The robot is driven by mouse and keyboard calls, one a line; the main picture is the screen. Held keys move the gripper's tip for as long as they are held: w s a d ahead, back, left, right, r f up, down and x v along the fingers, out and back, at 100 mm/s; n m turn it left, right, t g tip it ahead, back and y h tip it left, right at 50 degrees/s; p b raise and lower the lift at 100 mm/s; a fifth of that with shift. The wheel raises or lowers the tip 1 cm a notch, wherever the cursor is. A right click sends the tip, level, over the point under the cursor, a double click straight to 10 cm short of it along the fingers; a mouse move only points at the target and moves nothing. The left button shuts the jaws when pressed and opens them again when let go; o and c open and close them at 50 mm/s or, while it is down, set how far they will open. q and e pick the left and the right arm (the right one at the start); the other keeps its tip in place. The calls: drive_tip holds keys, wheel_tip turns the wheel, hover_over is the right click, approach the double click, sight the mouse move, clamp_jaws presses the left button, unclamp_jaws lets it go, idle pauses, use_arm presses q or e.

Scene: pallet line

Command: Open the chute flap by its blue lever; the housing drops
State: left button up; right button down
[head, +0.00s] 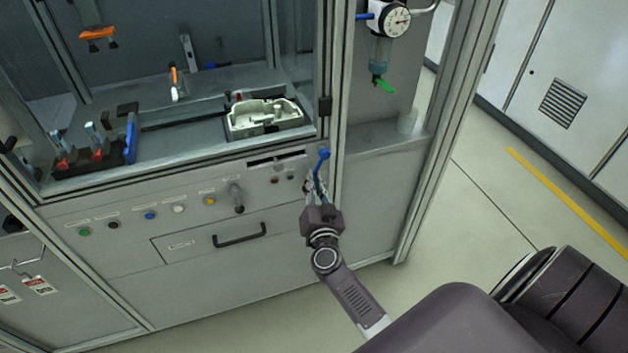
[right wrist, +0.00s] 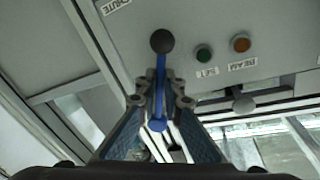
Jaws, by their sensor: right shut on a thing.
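The blue lever (head: 323,158) is on the front panel of the machine cabinet, at its right end beside the frame post. My right gripper (head: 313,188) is at the lever. In the right wrist view the gripper (right wrist: 160,92) has the lever's blue shaft (right wrist: 161,75) between its fingertips, shut on it. A black round hub (right wrist: 162,41) is at one end of the shaft and a blue ball at the other. A pale housing (head: 264,117) rests inside the cabinet, above the panel. I cannot make out the chute flap clearly. My left gripper is not in view.
Several coloured buttons (head: 150,215) and a drawer with a black handle (head: 239,236) are left of my right gripper. A frame post (head: 334,100) stands close on its right. A pressure gauge (head: 397,20) hangs above. Open floor (head: 490,200) lies to the right.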

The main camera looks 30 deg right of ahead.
idle(0.3)
drive_tip(key=shift+s+d+f+n, duration=0.1)
drive_tip(key=shift+d+f+n, duration=0.05)
drive_tip(key=shift+n, duration=0.15)
drive_tip(key=shift+s+d+f+n+t+p, duration=0.25)
drive_tip(key=shift+d+n, duration=0.45)
drive_tip(key=shift+n, duration=0.35)
drive_tip(key=shift+s+d+f+n+t+p, duration=0.15)
drive_tip(key=shift+d+n+t+p, duration=0.15)
drive_tip(key=shift+d+n, duration=0.55)
drive_tip(key=shift+s+d+n+t, duration=0.15)
drive_tip(key=shift+d+n, duration=0.15)
drive_tip(key=shift+n, duration=0.45)
drive_tip(key=shift+w+d+n+t, duration=0.1)
drive_tip(key=shift+d+n, duration=0.2)
drive_tip(key=shift+n, duration=0.45)
drive_tip(key=shift+s+d+r+n+t+p, duration=0.2)
drive_tip(key=shift+d+n, duration=0.2)
drive_tip(key=shift+n, duration=0.3)
drive_tip(key=shift+s+d+r+n+t+p, duration=0.1)
drive_tip(key=shift+d+n+p, duration=0.1)
drive_tip(key=shift+d+n, duration=0.35)
drive_tip(key=shift+n+y, duration=0.4)
drive_tip(key=shift+n, duration=0.15)
drive_tip(key=c, duration=2.1)
unclamp_jaws()
drive_tip(key=shift+r, duration=0.1)
